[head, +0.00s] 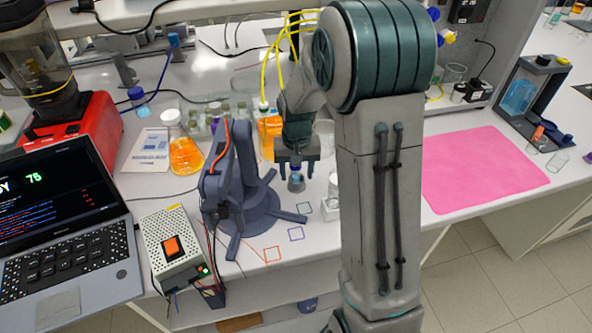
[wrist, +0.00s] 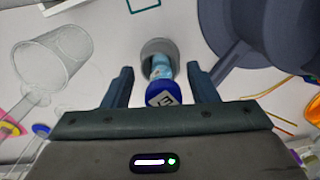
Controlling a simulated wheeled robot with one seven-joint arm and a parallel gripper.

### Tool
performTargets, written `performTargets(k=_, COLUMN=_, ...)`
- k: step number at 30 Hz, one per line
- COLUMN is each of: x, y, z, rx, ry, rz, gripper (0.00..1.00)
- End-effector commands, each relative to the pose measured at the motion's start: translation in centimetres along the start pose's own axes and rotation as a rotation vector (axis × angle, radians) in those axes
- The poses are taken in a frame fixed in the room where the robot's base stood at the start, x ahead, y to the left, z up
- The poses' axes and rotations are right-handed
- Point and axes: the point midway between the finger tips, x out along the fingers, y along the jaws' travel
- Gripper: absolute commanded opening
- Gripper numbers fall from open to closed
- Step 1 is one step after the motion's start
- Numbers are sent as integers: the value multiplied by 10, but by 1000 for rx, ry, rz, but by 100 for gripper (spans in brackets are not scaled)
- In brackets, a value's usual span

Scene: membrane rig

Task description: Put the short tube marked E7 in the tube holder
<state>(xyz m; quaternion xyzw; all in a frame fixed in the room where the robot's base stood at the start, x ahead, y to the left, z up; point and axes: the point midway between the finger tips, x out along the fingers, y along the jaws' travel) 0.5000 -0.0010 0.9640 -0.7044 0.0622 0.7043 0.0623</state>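A short tube with a blue cap (wrist: 162,95) and a light-blue body shows in the wrist view between my fingers. Its cap bears a white label with a dark mark that I cannot read surely. The tube's far end meets a grey round cup-like holder (wrist: 158,47); it seems to stand in it, but how deep is hidden. My gripper (wrist: 162,80) is open, with a gap between the tube and each finger. In the head view my gripper (head: 297,165) points down over the bench, with the small bluish tube and holder (head: 296,184) just below.
A small blue-grey arm stand (head: 240,205) is close on the left, its base (wrist: 250,30) near my finger. A clear beaker (wrist: 52,60) lies on the wrist view's other side. An orange flask (head: 186,156) and red device (head: 88,130) are further left. A pink mat (head: 480,170) is clear.

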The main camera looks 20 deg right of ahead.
Motion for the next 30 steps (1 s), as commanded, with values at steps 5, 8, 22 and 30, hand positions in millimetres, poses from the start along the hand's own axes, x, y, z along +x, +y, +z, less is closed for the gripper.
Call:
performTargets(k=5, x=-3, y=0, z=0, rx=0, ry=2, rz=0, gripper=53)
performTargets(k=8, x=-14, y=0, z=-1, rx=0, ry=4, rz=-1, gripper=53)
performTargets(k=22, x=-113, y=0, z=0, rx=0, ry=5, rz=-1, gripper=53)
performTargets(k=30, x=-137, y=0, z=0, rx=0, ry=0, rz=0, gripper=53)
